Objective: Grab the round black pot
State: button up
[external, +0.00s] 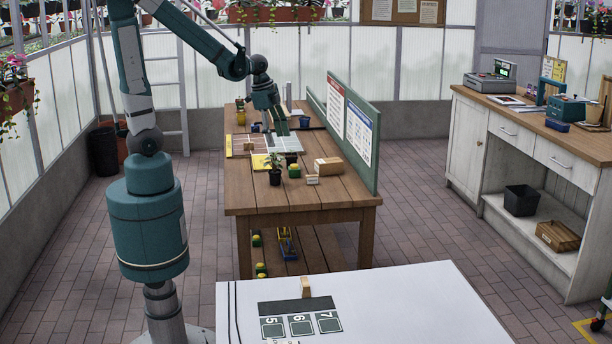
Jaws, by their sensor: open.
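My gripper (274,131) is above the pale gridded mat, farther back on the table than both pots. It is open, and I see nothing held in it. The fingertips are small in this view, so their exact height over the mat is unclear.
A square black bin (520,200) sits on the right-hand cabinet's shelf.

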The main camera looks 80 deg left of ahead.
aim_at(275, 171)
jog(key=a+f+m, duration=0.1)
jog(key=a+f, duration=0.2)
jog(key=a+f+m+g, duration=0.1)
jog(key=a+f, duration=0.2)
jog(key=f, duration=0.1)
jog(key=a+f+m+h, duration=0.1)
jog(key=a+f, duration=0.2)
jog(key=a, duration=0.1)
jog(key=shift+s+f+m+g, duration=0.1)
jog(key=shift+f+m+g, duration=0.3)
jog(key=shift+s+a+f, duration=0.15)
jog(key=shift+a+f, duration=0.25)
jog(key=shift+f, duration=0.05)
jog(key=shift+d+f+b, duration=0.15)
jog(key=shift+f+b, duration=0.2)
jog(key=shift+f, duration=0.95)
jog(key=shift+f, duration=0.1)
jog(key=shift+w+d+f+b, duration=0.1)
jog(key=shift+f+b, duration=0.15)
jog(key=shift+f, duration=1)
jog(key=shift+w+d+f+b, duration=0.1)
jog(key=shift+f+b, duration=0.1)
jog(key=shift+f, duration=1.05)
jog(key=c, duration=1.1)
